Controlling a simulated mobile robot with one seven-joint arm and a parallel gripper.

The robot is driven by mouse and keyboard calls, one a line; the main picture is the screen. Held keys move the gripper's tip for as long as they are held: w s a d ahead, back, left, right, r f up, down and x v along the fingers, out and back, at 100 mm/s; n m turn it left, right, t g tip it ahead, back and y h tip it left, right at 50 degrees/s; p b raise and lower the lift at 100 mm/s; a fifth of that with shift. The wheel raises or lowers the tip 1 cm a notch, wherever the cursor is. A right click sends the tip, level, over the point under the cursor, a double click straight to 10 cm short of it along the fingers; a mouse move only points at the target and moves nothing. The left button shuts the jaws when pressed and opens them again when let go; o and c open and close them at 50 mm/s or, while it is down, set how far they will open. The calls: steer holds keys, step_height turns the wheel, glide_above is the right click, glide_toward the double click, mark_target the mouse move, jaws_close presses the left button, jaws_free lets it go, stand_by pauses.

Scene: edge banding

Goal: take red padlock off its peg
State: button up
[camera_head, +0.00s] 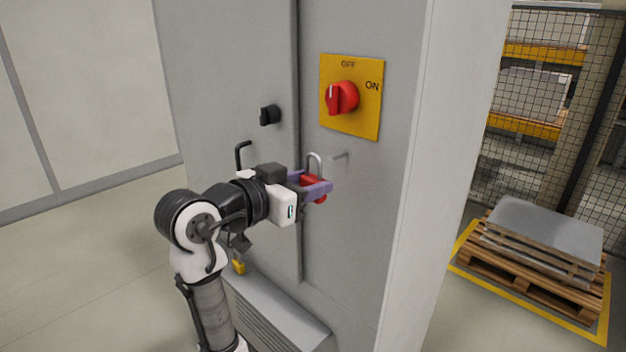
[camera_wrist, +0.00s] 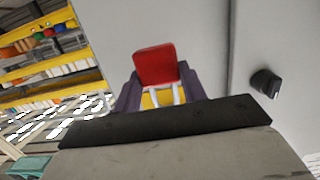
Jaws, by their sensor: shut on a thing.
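The red padlock (camera_head: 309,181) is between the purple fingers of my gripper (camera_head: 316,185), which is shut on its body. Its grey shackle points up in the head view. The peg (camera_head: 340,155) is a short grey pin on the cabinet face, just right of the shackle. A small gap shows between shackle and peg in the picture, and nothing hangs on the peg. In the wrist view the red padlock body (camera_wrist: 155,64) shows between the fingers (camera_wrist: 160,92), with the shackle partly hidden by the dark gripper edge.
The grey cabinet has a yellow plate (camera_head: 367,117) with a red rotary switch (camera_head: 341,97) above the peg. A black knob (camera_head: 270,115) and a black handle (camera_head: 242,154) stick out on the left door. A pallet (camera_head: 530,262) stands right, on clear floor.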

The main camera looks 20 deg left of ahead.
steer(key=shift+v, duration=1.15)
steer(key=shift+s+f, duration=0.1)
steer(key=shift+f, duration=0.2)
